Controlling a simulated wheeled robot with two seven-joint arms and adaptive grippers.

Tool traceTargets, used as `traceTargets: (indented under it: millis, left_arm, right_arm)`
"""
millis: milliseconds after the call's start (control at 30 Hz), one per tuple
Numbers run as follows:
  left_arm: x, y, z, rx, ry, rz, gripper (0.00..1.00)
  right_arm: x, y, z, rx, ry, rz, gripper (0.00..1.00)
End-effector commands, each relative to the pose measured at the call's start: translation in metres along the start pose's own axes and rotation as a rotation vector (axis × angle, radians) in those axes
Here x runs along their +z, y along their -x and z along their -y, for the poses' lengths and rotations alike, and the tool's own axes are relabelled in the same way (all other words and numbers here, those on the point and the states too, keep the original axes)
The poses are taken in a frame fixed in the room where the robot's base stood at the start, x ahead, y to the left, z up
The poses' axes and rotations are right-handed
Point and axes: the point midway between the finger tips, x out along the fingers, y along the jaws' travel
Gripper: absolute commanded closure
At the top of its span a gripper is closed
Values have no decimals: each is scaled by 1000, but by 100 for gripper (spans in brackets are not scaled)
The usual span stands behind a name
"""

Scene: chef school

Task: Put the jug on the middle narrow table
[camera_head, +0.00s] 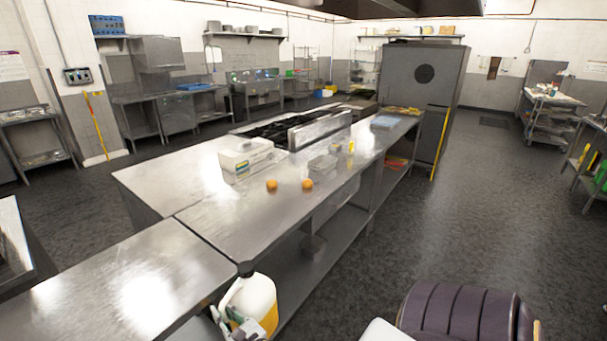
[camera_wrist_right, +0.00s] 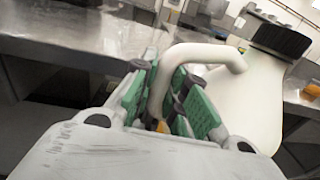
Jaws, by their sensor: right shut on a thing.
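The jug (camera_head: 259,296) is a pale plastic container with a black cap and a yellow lower part. It stands roughly upright at the bottom of the head view, in front of the table edge. My right gripper (camera_head: 236,324) is shut on its handle. In the right wrist view the green-padded fingers (camera_wrist_right: 175,105) close around the handle of the jug (camera_wrist_right: 250,95). A narrow steel table (camera_head: 130,275) lies at the lower left and adjoins a long steel table (camera_head: 225,215) behind it. My left gripper is not in view.
Two orange fruits (camera_head: 307,184), a white box (camera_head: 243,160) and a clear container (camera_head: 322,165) stand on the long table, before a stove (camera_head: 275,130). The near table's top is bare. A tall grey cabinet (camera_head: 415,85) stands at the far end. Open floor (camera_head: 490,200) lies right.

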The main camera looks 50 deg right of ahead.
Motion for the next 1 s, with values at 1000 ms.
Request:
traceTargets:
  millis: [1000]
  left_arm:
    - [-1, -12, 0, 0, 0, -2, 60]
  right_arm:
    - [13, -9, 15, -81, 7, 14, 100]
